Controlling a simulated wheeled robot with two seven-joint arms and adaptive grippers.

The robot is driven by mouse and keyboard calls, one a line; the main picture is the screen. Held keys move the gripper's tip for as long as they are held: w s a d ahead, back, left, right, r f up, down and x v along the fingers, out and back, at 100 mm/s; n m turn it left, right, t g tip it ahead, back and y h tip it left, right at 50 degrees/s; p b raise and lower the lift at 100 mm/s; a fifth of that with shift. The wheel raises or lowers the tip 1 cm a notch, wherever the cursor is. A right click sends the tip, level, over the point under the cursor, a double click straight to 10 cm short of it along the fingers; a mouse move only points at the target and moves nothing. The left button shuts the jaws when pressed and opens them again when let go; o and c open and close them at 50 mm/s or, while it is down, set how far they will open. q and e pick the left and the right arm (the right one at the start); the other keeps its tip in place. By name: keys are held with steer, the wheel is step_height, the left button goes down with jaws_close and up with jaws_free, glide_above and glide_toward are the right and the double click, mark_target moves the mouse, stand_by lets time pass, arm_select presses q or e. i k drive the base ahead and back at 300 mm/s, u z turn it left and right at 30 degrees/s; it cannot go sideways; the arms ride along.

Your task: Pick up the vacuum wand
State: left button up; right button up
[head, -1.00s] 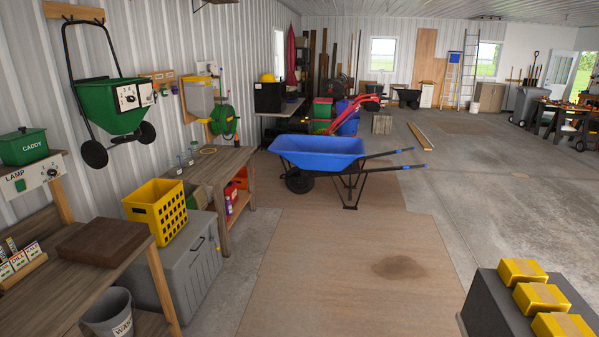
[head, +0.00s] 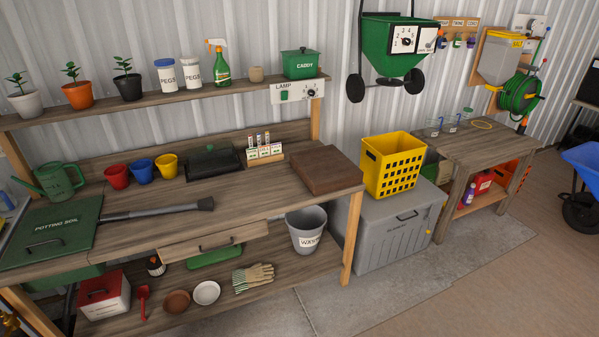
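The vacuum wand (head: 158,211) appears to be the long dark grey tube lying flat on the potting bench (head: 235,203). Its wider dark end points right, and its left end reaches the edge of the green potting soil lid (head: 50,232). Nothing is holding it. Neither of my grippers shows in the head view.
Behind the wand stand a green watering can (head: 60,181), red, blue and yellow pots, and a dark lidded tray (head: 212,161). A brown slab (head: 319,169) lies to the right. A shelf (head: 150,104) with plants overhangs the back. A drawer (head: 214,241) is below.

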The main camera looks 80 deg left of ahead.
mark_target(206, 204)
steer(key=u, duration=3.15)
steer(key=i, duration=0.15)
steer(key=z, duration=0.05)
